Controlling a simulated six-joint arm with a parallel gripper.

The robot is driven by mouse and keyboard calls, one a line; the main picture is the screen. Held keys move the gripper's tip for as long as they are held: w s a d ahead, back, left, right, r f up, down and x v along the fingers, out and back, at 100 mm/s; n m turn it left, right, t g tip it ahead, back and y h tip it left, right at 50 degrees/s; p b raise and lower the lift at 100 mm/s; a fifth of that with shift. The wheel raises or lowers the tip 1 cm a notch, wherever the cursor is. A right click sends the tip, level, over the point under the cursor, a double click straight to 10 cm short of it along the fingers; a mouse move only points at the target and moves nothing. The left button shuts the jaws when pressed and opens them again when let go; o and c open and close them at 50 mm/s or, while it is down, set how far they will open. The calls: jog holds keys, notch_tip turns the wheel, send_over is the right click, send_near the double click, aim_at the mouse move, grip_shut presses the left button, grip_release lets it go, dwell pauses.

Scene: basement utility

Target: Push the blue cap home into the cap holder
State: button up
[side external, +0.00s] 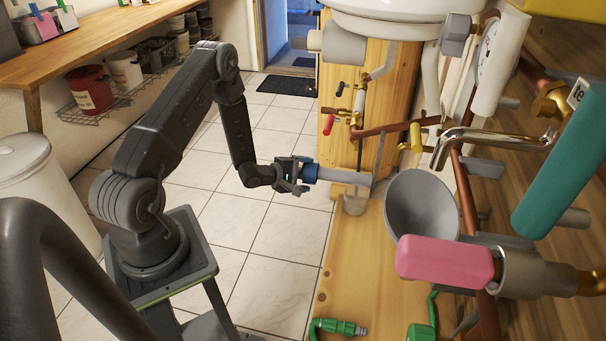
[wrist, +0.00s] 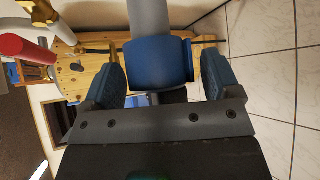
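The blue cap (side external: 310,172) sits at the near end of a light grey horizontal cylinder (side external: 340,176), which looks like the cap holder. In the wrist view the blue cap (wrist: 160,52) lies in line with the grey cylinder (wrist: 149,15). How deep the cap sits on it cannot be told. My gripper (side external: 301,174) is at the cap's left side in the side view. In the wrist view its two fingers (wrist: 161,68) stand apart on either side of the cap, with a narrow gap visible at the right finger.
A small grey cup (side external: 354,204) hangs below the cylinder. A grey funnel (side external: 421,203), a pink block (side external: 444,259) and copper pipes (side external: 392,130) crowd the right. A red-handled valve (side external: 329,125) is above on the wooden post.

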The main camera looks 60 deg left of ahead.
jog(key=shift+o, duration=1.1)
jog(key=shift+s, duration=0.1)
jog(key=v, duration=1.3)
jog(key=shift+s, duration=0.25)
jog(key=shift+r, duration=0.2)
